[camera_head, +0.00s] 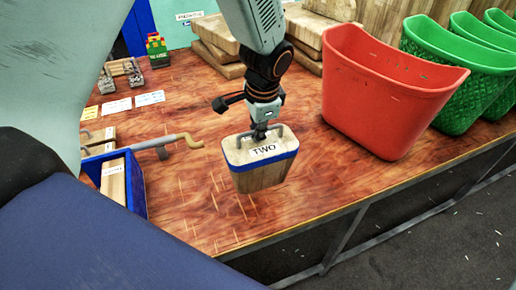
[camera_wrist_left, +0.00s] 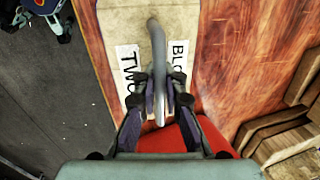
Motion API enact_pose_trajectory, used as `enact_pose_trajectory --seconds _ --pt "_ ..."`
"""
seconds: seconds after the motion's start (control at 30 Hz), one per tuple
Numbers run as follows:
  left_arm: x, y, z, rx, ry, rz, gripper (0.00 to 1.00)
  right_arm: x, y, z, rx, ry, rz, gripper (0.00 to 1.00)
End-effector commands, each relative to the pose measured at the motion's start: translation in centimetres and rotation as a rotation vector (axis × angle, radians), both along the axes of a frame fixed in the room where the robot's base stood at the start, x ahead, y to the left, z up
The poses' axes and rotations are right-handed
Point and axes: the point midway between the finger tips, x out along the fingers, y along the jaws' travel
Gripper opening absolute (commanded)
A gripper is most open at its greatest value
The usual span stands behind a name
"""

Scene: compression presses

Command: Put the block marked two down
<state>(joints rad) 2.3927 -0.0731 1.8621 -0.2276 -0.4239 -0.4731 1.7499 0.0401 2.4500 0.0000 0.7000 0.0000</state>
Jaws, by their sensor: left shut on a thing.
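The block marked two (camera_head: 262,170) is wooden with a blue band, a metal handle on top and a white label reading TWO. My left gripper (camera_head: 260,128) is above it, shut on its handle. In the left wrist view the gripper (camera_wrist_left: 160,98) closes around the grey handle, with the block's pale top (camera_wrist_left: 130,22) and its TWO label beneath. The block is upright over the front part of the wooden table (camera_head: 200,215). I cannot tell whether its bottom touches the table. My right gripper is not in view.
A red bin (camera_head: 385,95) stands right of the block, with green baskets (camera_head: 455,75) beyond it. A blue crate (camera_head: 133,185) holding a wooden block and a clamp with a brass-coloured handle (camera_head: 190,141) are to the left. Wooden boards (camera_head: 215,45) lie behind. The table's front edge is close.

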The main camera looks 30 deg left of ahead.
Motion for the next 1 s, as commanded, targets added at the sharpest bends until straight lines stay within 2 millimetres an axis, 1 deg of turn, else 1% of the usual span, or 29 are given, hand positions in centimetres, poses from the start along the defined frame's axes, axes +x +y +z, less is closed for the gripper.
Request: enact_pose_trajectory --seconds 0.03,0.23,0.4,0.5,0.77,0.9,0.93,1.0 --pt "0.1 0.0 -0.4 -0.001 -0.002 0.001 0.00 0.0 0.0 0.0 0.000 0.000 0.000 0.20" --pt "0.3 0.0 -1.5 0.000 -0.003 0.000 0.00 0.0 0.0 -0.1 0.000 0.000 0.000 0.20" --pt "0.4 0.0 -3.7 -0.001 -0.002 0.000 0.00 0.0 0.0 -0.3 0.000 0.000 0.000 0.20" --pt "0.5 0.0 -4.6 -0.001 -0.003 0.001 0.00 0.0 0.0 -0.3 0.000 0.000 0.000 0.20" --pt "0.6 0.0 -4.6 -0.001 -0.005 0.001 0.00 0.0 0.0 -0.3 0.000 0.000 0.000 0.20" --pt "0.6 0.0 -5.0 -0.001 -0.004 0.000 0.00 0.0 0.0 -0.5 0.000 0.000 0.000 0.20" --pt "0.5 0.0 -5.1 -0.001 -0.001 0.001 0.09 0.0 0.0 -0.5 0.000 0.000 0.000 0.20" --pt "0.5 0.0 -5.0 -0.001 -0.001 0.001 0.15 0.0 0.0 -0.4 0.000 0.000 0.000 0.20"
